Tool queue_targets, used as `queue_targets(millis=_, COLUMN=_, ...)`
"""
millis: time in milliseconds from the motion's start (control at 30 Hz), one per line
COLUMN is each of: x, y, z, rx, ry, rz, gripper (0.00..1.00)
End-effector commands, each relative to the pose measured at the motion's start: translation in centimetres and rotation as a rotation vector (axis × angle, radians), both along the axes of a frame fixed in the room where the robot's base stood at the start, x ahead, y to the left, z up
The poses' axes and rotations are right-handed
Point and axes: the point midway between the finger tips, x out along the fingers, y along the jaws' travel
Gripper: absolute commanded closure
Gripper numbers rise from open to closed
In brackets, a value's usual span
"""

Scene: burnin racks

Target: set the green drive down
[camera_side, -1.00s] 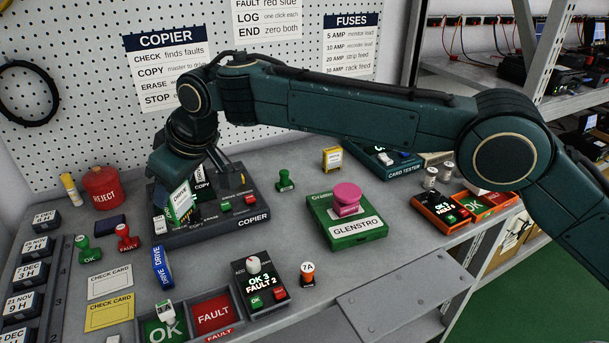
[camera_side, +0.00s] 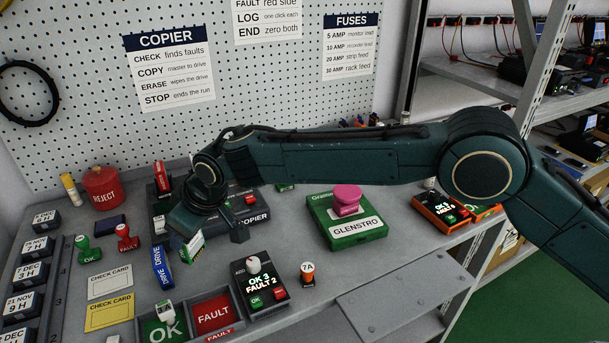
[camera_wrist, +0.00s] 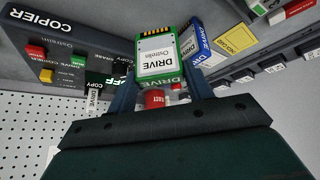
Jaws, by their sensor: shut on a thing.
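The green drive (camera_wrist: 155,55), with a white label and gold contacts, is held between the two fingers of my gripper (camera_wrist: 160,92) in the wrist view. In the side view the green drive (camera_side: 193,247) shows tilted below my gripper (camera_side: 205,236), partly hidden by it, over the grey bench in front of the copier (camera_side: 252,217). I cannot tell whether it touches the bench. A blue drive (camera_side: 162,267) stands on edge just left of it; it also shows in the wrist view (camera_wrist: 197,42).
The OK and FAULT trays (camera_side: 213,314) lie in front, beside a black counter box (camera_side: 262,284). Check cards (camera_side: 109,311) and stamps (camera_side: 125,240) lie to the left. The green Glenstro box (camera_side: 350,230) stands right. Bare bench lies between the blue drive and the trays.

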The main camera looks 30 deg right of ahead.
Motion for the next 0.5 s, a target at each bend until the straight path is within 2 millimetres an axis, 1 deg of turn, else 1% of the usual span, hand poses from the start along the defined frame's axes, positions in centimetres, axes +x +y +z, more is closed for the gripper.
queue_targets(millis=100, x=0.0, y=0.0, z=-1.7, rx=-0.001, ry=0.001, rz=0.0, gripper=0.82)
queue_targets(millis=233, x=0.0, y=0.0, z=-3.3, rx=-0.001, ry=0.001, rz=0.0, gripper=0.82)
queue_targets(millis=333, x=0.0, y=0.0, z=-4.0, rx=-0.001, ry=0.001, rz=0.0, gripper=0.82)
queue_targets(millis=500, x=0.0, y=0.0, z=-4.2, rx=0.001, ry=-0.001, rz=0.0, gripper=0.82)
